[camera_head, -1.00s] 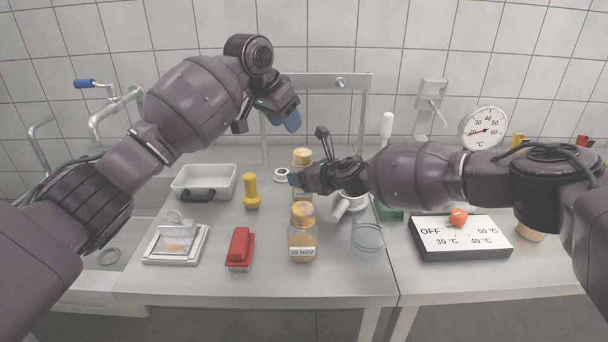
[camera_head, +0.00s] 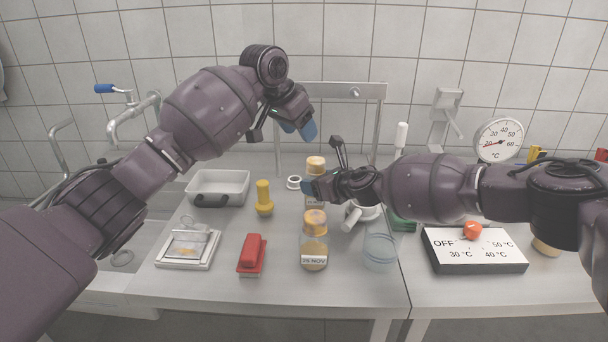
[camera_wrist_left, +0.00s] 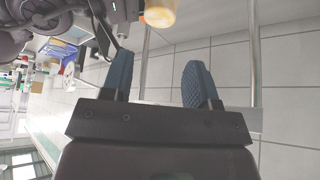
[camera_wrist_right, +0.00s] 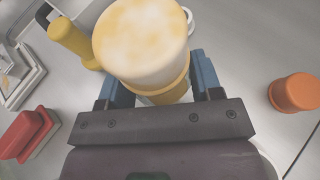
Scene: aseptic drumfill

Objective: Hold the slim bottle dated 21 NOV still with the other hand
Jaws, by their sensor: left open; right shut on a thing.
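A slim bottle with an orange-yellow cap (camera_head: 316,163) stands at the back of the bench; its label is mostly hidden by my right gripper, so I cannot read the date. My right gripper (camera_head: 312,188) is shut around this bottle from the right. In the right wrist view its cap (camera_wrist_right: 142,40) rises between the fingers. My left gripper (camera_head: 298,128) is open and empty, in the air above and slightly left of the cap. In the left wrist view the cap (camera_wrist_left: 160,12) shows at the top edge, beyond the open fingers (camera_wrist_left: 160,80).
A wider bottle with a NOV label (camera_head: 314,248) stands in front. Near it are a glass beaker (camera_head: 380,252), a red-handled block (camera_head: 251,254), a yellow tool (camera_head: 264,198), a scale (camera_head: 188,249) and a white tray (camera_head: 218,184). A heater panel (camera_head: 474,250) lies right. A metal frame (camera_head: 340,91) stands behind.

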